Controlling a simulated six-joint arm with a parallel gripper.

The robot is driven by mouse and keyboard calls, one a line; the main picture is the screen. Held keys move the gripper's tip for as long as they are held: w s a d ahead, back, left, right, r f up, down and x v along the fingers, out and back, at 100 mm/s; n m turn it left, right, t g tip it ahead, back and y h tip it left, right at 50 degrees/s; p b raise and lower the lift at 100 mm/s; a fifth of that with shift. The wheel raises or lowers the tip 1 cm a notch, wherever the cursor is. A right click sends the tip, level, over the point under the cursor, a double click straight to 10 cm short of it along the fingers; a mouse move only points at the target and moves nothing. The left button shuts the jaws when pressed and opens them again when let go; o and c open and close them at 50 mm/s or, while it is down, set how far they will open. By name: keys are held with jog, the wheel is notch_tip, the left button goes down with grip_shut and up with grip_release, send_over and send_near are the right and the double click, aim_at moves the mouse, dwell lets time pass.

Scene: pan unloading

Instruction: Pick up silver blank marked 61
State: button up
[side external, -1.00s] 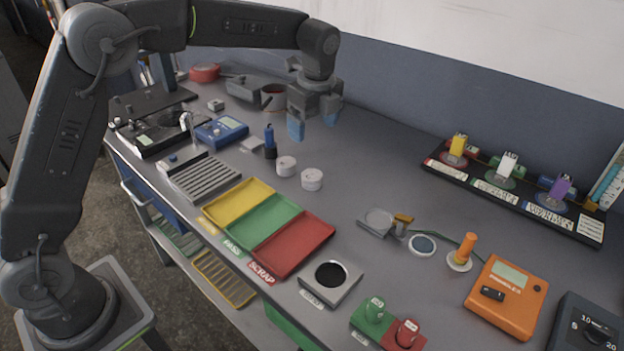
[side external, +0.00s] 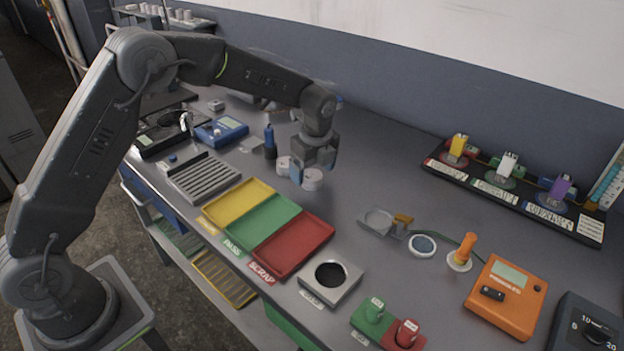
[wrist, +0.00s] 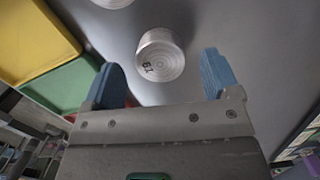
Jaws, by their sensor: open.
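The silver blank marked 61 (wrist: 160,58) is a short round cylinder standing on the grey bench. In the wrist view it sits ahead of the gap between my fingers, its mark facing me. In the side view this blank (side external: 313,180) is partly overlapped by my gripper (side external: 312,172). My gripper also shows in the wrist view (wrist: 160,85), with blue fingertips spread wide and nothing between them. A second silver blank (side external: 283,165) stands just left of it and is cut off at the top of the wrist view (wrist: 112,2).
Yellow (side external: 238,202), green (side external: 262,224) and red (side external: 291,245) trays lie toward the bench's front edge. A blue-handled tool (side external: 269,142) stands left of the blanks. The bench right of the blanks is mostly clear.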

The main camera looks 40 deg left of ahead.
notch_tip(320, 180, down, 2)
jog(key=shift+a+f, duration=0.1)
jog(key=shift+a, duration=0.05)
jog(key=c, duration=1)
jog(key=shift+c, duration=0.3)
